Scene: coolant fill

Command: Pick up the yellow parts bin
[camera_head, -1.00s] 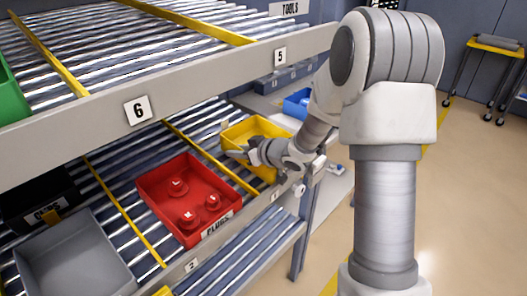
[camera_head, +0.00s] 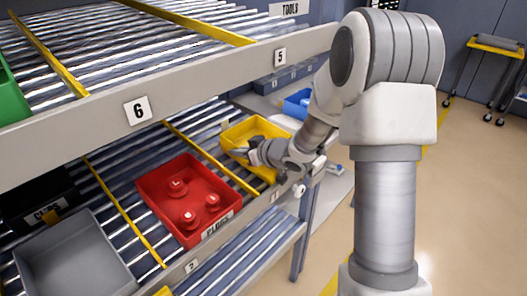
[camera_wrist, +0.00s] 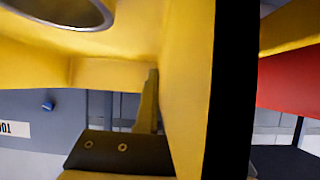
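The yellow parts bin (camera_head: 243,130) sits on the lower roller shelf, right of the red bin, beyond a yellow lane divider. My gripper (camera_head: 246,154) is at this bin, over its near part, and the wrist hides some of it. In the wrist view, a yellow bin wall (camera_wrist: 188,90) fills the middle. One thin finger (camera_wrist: 149,100) is on the left side of this wall and a black strip, probably the other finger, runs along its right side. I cannot tell if they press on it. A round grey-rimmed item (camera_wrist: 65,12) shows at the top left.
The red bin (camera_head: 158,187) with several red plugs stands left of the yellow one. A grey empty bin (camera_head: 75,262) is farther left. The upper shelf's front rail (camera_head: 200,93) passes above. A blue bin (camera_head: 297,103) lies behind the arm.

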